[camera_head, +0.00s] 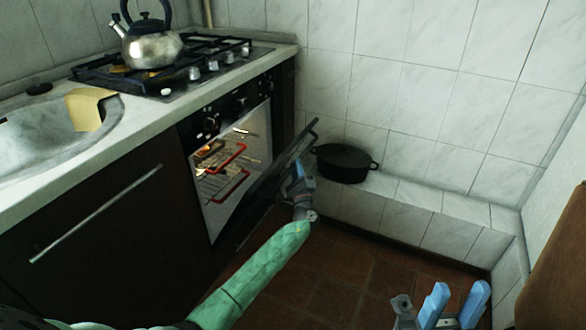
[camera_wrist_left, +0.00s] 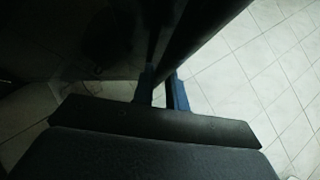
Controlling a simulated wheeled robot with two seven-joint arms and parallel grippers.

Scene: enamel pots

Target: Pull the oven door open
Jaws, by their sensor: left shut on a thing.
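The oven door (camera_head: 270,195) is dark and tilted down, partly open, so the lit oven inside (camera_head: 222,185) shows with its racks. My left gripper (camera_head: 298,178) is shut on the door at its upper, outer edge, where the handle is; the exact grip is hard to make out. In the left wrist view the blue fingers (camera_wrist_left: 161,88) close against the dark door (camera_wrist_left: 90,45), with pale tiles beyond. My right gripper (camera_head: 455,302) is low at the right in the head view, its blue fingers apart and empty, away from the oven.
A black pot (camera_head: 345,163) stands on the tiled ledge (camera_head: 440,205) just right of the door. A steel kettle (camera_head: 150,48) sits on the gas hob (camera_head: 185,72). A sink (camera_head: 50,135) is at the left. The brown floor (camera_head: 345,270) right of the door is clear.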

